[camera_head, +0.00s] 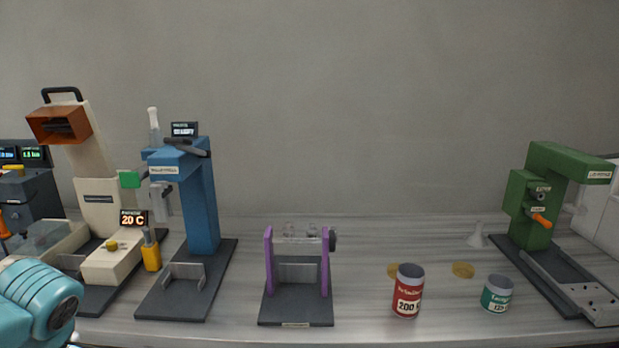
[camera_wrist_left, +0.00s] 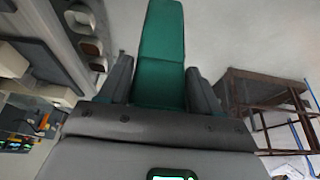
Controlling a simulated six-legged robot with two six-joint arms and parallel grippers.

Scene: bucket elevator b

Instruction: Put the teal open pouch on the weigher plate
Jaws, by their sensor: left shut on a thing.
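The teal pouch (camera_wrist_left: 162,38) shows in the left wrist view as a long flat teal piece between my left gripper's fingers. My left gripper (camera_wrist_left: 157,68) is shut on it, one dark finger on each side. The pouch's open mouth cannot be made out. My left gripper is out of the head view; only a teal part of my arm shows at its lower left. I cannot pick out the weigher plate with certainty; a dark machine with green-lit displays (camera_head: 22,155) stands at the far left edge, partly cut off. My right gripper is in neither view.
On the bench stand a cream machine (camera_head: 97,215), a blue press (camera_head: 203,200), a purple-sided stand (camera_head: 297,275), a red can (camera_head: 407,291), a green can (camera_head: 497,294) and a green machine (camera_head: 540,195).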

